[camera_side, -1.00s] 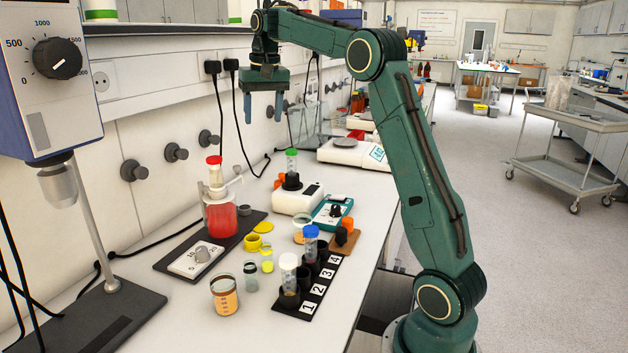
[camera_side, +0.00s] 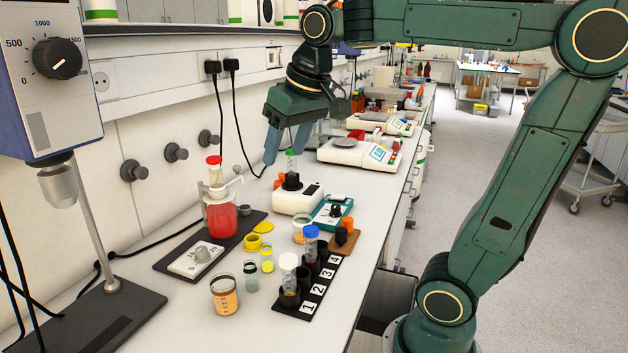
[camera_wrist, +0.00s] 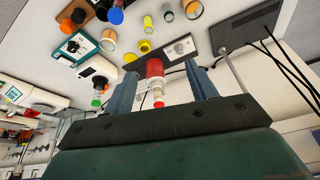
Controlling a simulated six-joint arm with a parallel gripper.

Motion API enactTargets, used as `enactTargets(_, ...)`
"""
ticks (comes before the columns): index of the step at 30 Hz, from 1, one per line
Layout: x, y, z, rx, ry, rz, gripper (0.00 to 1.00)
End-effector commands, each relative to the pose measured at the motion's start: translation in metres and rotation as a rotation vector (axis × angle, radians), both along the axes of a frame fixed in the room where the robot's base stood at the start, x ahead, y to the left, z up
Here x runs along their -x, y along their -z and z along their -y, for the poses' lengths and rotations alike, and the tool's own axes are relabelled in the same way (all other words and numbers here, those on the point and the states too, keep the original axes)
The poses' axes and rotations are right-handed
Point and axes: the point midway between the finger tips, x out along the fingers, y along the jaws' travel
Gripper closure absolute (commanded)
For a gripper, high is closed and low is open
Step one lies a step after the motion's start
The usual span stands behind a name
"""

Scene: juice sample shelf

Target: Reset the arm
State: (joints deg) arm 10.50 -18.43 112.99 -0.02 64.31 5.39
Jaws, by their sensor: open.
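My gripper (camera_side: 286,143) hangs tilted above the bench, its two blue fingers spread with nothing held between them. In the side view its fingertips are near the green-capped tube (camera_side: 291,163) that stands on the small white device (camera_side: 297,198); I cannot tell the exact gap in depth. In the wrist view my gripper (camera_wrist: 163,82) shows both fingers apart. The red-filled vessel (camera_wrist: 155,70) appears between them but lies beyond, on the bench.
A black numbered rack (camera_side: 307,306) holds tubes with white and blue caps. An orange-filled jar (camera_side: 224,297), the red vessel (camera_side: 220,217) on its dark stirrer base and a teal meter (camera_side: 332,212) stand nearby. A white balance (camera_side: 359,153) is farther back.

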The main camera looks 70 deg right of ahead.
Motion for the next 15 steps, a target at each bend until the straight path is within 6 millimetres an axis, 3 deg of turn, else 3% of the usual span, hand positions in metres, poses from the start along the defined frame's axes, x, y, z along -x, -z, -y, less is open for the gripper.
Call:
enactTargets(9,0.068,0.044,-0.037,0.03,-0.154,0.068,0.43)
enactTargets(15,0.099,0.073,-0.049,0.044,-0.231,0.102,0.43)
